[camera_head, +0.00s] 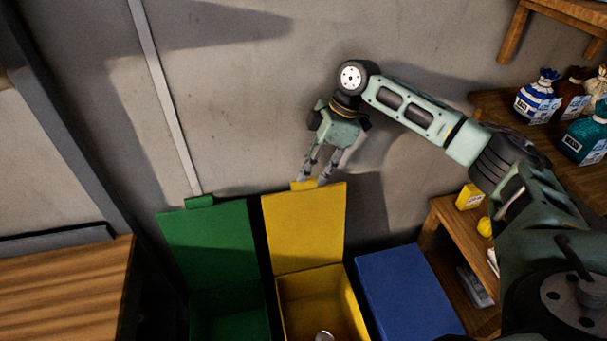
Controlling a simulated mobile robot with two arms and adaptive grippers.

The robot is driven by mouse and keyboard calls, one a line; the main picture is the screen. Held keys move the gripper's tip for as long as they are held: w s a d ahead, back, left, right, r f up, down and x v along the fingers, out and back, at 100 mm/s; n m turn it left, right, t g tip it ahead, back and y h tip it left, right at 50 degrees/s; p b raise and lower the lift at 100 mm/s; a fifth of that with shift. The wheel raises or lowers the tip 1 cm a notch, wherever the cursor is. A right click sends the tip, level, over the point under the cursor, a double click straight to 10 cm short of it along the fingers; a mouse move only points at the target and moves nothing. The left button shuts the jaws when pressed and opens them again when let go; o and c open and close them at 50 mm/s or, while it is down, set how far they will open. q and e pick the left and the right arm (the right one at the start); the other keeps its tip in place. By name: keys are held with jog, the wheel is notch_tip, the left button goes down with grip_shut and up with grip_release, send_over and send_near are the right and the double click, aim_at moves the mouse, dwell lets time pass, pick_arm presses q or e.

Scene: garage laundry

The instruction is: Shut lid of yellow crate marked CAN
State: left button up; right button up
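The yellow crate (287,314) stands at the bottom middle, cut off by the lower edge of the view. Its lid (305,229) is open and stands raised toward the wall, with a small tab at its top edge. A metallic can-like item (324,336) shows inside the crate. No CAN marking is visible. My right gripper (314,178) points down at the top edge of the lid, by the tab. Its two fingers are apart; I cannot tell whether they touch the lid. My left gripper is not in view.
A green crate (212,250) with its lid raised stands left of the yellow one. A blue crate (407,291) with its lid shut stands right. Wooden shelves with bottles and bags (537,95) are at the right. A wooden surface (65,290) is at lower left.

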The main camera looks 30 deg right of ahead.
jog(key=x, duration=0.3)
jog(key=shift+a+f+p, duration=0.15)
jog(key=shift+f+p, duration=0.1)
jog(key=shift+p, duration=0.05)
jog(key=shift+w+f, duration=0.1)
jog(key=shift+f, duration=0.2)
jog(key=shift+a+f, duration=0.1)
jog(key=shift+c, duration=1.4)
jog(key=c, duration=0.4)
grip_shut()
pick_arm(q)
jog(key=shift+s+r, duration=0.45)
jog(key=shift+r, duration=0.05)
pick_arm(e)
jog(key=shift+w, duration=0.1)
